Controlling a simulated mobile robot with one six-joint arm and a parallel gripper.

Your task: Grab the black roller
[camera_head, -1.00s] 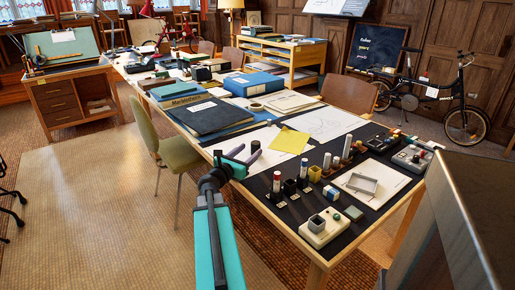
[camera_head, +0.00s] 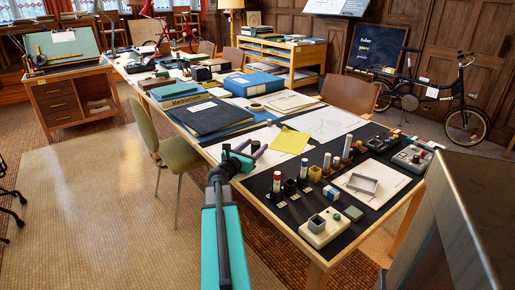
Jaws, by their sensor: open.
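A small dark upright cylinder (camera_head: 255,145), which looks like the black roller, stands on the near-left part of the long table (camera_head: 262,205). My gripper (camera_head: 243,152) is open just in front of it, over the table's left edge. Nothing shows between the fingers.
A yellow sheet (camera_head: 290,141) lies right of the gripper. Dark folders (camera_head: 210,117) lie behind. A green chair (camera_head: 178,153) stands at the left.

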